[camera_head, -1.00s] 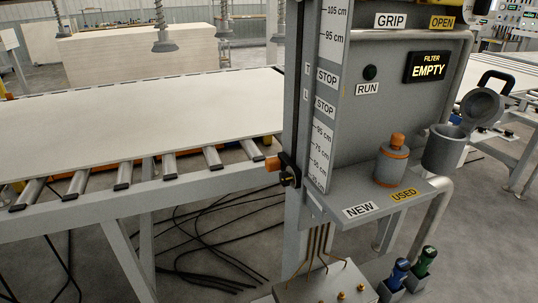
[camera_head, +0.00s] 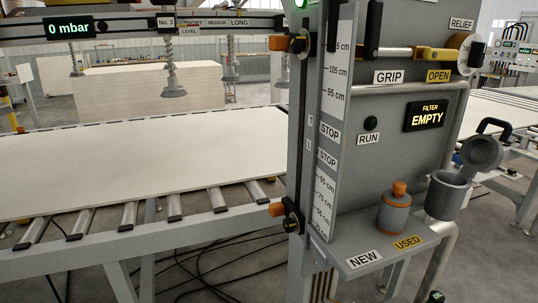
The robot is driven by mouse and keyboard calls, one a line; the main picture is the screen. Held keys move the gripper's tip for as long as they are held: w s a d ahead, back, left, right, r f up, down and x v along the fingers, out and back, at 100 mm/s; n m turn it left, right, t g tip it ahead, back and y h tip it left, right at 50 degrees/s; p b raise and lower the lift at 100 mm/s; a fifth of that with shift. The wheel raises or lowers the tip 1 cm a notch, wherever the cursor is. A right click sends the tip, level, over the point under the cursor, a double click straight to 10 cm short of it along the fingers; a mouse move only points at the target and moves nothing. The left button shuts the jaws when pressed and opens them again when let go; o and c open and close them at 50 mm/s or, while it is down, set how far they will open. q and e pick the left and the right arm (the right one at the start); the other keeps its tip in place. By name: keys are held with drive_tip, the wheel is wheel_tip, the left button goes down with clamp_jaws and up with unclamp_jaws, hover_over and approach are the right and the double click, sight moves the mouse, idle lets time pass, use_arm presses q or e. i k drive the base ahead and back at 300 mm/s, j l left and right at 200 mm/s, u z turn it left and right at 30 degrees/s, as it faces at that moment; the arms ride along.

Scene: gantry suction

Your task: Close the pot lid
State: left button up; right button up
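The grey filter pot (camera_head: 446,196) is mounted on a pipe at the right side of the control panel. Its round lid (camera_head: 482,153) is tilted up and open at the back right of the pot, with a black loop handle (camera_head: 494,126) at its top. Neither of my grippers is in view.
A grey filter cartridge with an orange knob (camera_head: 394,212) stands on the shelf (camera_head: 340,246) left of the pot, behind the NEW and USED labels. The panel display (camera_head: 425,116) reads FILTER EMPTY. A roller conveyor with a large pale board (camera_head: 140,160) fills the left.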

sight(481, 152)
drive_tip(key=z, duration=1.4)
drive_tip(key=u, duration=0.55)
drive_tip(key=i+l+u, duration=0.1)
drive_tip(key=u, duration=0.25)
drive_tip(key=i+l+u, duration=0.1)
drive_tip(key=l+u, duration=0.45)
drive_tip(key=u, duration=0.15)
drive_tip(key=i+l+u, duration=0.1)
drive_tip(key=l+u, duration=0.35)
drive_tip(key=l, duration=0.45)
drive_tip(key=k+l+u, duration=0.1)
drive_tip(key=l, duration=1.55)
drive_tip(key=j, duration=0.55)
drive_tip(key=i, duration=0.05)
